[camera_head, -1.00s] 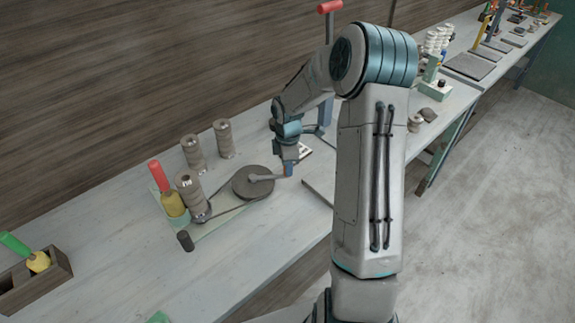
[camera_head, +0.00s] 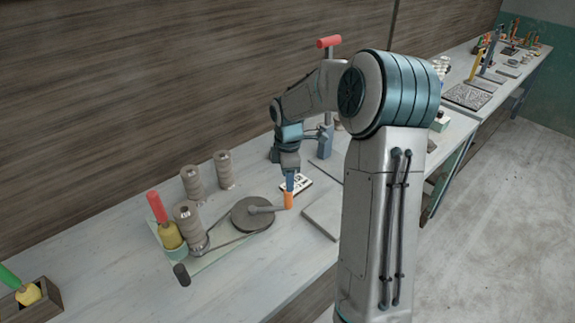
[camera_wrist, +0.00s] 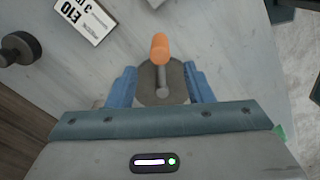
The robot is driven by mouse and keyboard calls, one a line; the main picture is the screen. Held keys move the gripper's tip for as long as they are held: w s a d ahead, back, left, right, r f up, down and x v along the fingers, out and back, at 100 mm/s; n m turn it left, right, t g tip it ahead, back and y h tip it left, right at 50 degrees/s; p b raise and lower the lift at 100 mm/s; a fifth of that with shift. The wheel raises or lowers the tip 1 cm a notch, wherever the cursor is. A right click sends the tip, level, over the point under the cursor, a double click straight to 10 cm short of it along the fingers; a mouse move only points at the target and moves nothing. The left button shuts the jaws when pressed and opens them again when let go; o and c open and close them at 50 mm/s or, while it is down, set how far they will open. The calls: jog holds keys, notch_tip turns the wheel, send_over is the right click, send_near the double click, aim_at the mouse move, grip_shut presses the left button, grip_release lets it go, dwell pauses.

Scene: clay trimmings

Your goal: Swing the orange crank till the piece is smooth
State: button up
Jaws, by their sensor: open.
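The orange crank handle (camera_head: 288,201) stands upright at the end of a grey arm on a dark round wheel (camera_head: 246,222). A belt runs from the wheel to a ridged grey-brown piece (camera_head: 188,222), which stands upright at the left of a pale green base. My gripper (camera_head: 290,183) is directly above the handle, pointing down. In the wrist view, my open blue fingers (camera_wrist: 160,72) are apart, with the orange handle (camera_wrist: 160,46) ahead of the gap between them. I see no contact with it there. The piece is too small in view to judge its smoothness.
A red-handled yellow tool (camera_head: 170,236) stands beside the piece, and two ridged stacks (camera_head: 223,170) stand behind. A red-topped blue post (camera_head: 326,140) stands behind my gripper.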

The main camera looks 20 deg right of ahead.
aim_at(288, 198)
notch_tip(288, 198, up, 6)
jog(key=shift+f, duration=0.25)
jog(key=shift+f+b, duration=0.15)
jog(key=shift+b, duration=0.25)
dwell(0.7)
notch_tip(288, 198, down, 14)
jog(key=m+b, duration=0.4)
jog(key=m, duration=0.6)
jog(key=shift+b, duration=0.35)
